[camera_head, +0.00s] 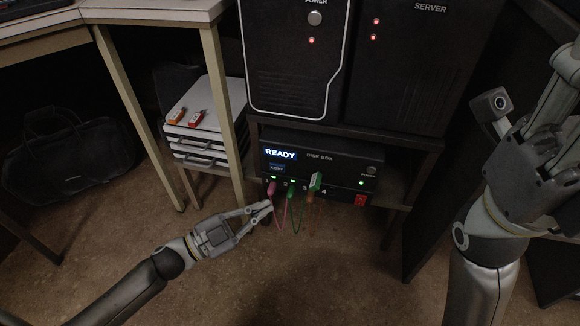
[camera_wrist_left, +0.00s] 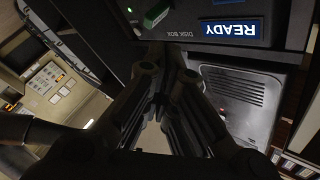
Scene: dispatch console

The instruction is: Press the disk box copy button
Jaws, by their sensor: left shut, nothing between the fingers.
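The disk box (camera_head: 335,158) is a black unit on a shelf under the computer towers, with a lit READY display. A small blue label or key (camera_head: 277,168) sits below the display; its text is too small to read. A round grey button (camera_head: 370,171) is at the right of its front. I cannot tell which is the copy button. My left gripper (camera_head: 269,206) is shut and empty, just below and left of the box front. In the left wrist view the disk box (camera_wrist_left: 185,28) shows upside down beyond the fingers. My right gripper (camera_head: 557,92) is raised at the right, its fingers unclear.
Pink (camera_head: 272,190) and green (camera_head: 291,190) plugs with hanging cables and a green stick (camera_head: 316,182) project from the box front near my left gripper. A red switch (camera_head: 360,199) is at lower right. A table leg (camera_head: 222,110) stands left.

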